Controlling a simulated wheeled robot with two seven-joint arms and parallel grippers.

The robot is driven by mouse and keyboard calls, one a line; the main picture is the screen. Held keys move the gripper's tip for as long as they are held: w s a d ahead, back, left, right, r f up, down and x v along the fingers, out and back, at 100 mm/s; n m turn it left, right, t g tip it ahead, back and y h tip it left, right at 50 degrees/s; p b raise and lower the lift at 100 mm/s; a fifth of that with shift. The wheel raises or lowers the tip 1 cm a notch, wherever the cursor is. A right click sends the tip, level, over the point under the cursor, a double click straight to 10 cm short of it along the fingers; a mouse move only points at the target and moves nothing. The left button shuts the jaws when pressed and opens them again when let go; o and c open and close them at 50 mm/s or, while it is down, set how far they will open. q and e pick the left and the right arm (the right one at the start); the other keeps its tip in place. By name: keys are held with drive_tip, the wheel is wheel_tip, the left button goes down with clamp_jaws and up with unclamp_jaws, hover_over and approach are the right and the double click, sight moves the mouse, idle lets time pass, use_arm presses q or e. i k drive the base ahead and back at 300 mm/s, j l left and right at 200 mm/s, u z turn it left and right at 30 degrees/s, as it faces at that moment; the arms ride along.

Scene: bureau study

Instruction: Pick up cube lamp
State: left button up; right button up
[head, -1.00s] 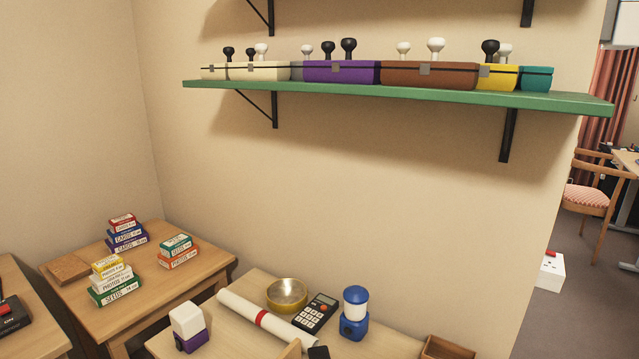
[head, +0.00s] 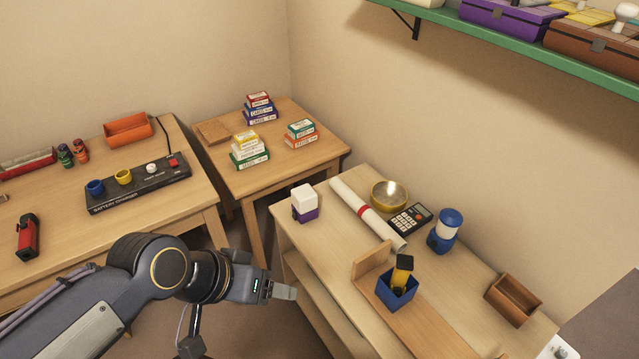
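The cube lamp (head: 304,198), a white block on a purple base, stands upright near the left end of the wooden bench (head: 335,237) in the head view. My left gripper (head: 287,293) is in front of the bench, below the lamp in the picture and apart from it. Its fingers are seen edge-on, so I cannot tell if they are open or shut. Nothing shows in them. My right gripper is not in view.
Around the lamp are a rolled paper (head: 366,211), a brass bowl (head: 389,195), a calculator (head: 411,218) and a blue lantern (head: 445,233). A blue box (head: 396,291) holds a yellow and black item. A battery charger (head: 140,184) sits on the left table.

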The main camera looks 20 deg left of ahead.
sight(305, 198)
drive_tip(key=i+j+u, duration=0.2)
drive_tip(key=j+u, duration=0.2)
drive_tip(key=i+j+u, duration=0.35)
drive_tip(key=j, duration=0.25)
drive_tip(key=i+j+u, duration=0.4)
drive_tip(key=k, duration=0.1)
